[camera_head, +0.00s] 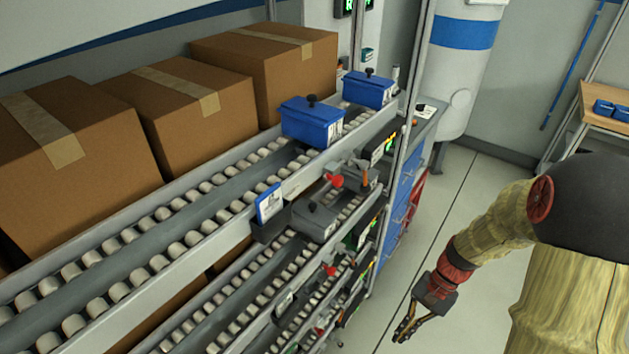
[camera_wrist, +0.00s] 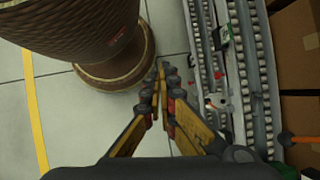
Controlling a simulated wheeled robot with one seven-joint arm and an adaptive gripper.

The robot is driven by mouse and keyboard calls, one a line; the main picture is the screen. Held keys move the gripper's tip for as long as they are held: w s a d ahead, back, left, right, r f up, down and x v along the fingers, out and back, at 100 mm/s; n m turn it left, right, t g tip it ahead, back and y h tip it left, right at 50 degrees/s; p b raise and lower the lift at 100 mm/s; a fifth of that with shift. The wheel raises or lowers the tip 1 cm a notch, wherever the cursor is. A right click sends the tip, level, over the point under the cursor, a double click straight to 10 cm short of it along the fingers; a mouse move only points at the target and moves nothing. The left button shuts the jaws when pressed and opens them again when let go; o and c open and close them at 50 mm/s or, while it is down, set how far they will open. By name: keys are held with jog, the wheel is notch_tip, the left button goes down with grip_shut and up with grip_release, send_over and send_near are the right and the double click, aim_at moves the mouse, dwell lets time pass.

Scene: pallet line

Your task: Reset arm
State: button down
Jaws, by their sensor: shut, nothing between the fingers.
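My gripper (camera_head: 405,331) hangs at the end of my arm at the lower right of the head view, over the bare floor and to the right of the roller rack. In the wrist view my gripper (camera_wrist: 163,75) points down toward the floor with its fingertips together. Nothing is between the fingers. My arm is bent, with the forearm sloping down to the left.
A roller rack (camera_head: 180,255) stands at the left with two blue bins (camera_head: 312,122) and a grey bin (camera_head: 318,222). Cardboard boxes (camera_head: 185,110) sit behind it. A wooden table (camera_head: 606,95) is at the far right. The floor (camera_head: 455,215) between is clear.

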jog(key=s+a+r+n+t+h+p, duration=0.1)
jog(key=s+r+n+t+h, duration=0.1)
jog(key=r, duration=1.3)
jog(key=s+a+r+n+t+h+p, duration=0.1)
jog(key=r+n+t, duration=0.5)
jog(key=r, duration=0.9)
jog(key=shift+s+a+t+h, duration=0.65)
jog(key=shift+s+h, duration=0.35)
jog(key=shift+s, duration=0.75)
jog(key=shift+r, duration=0.1)
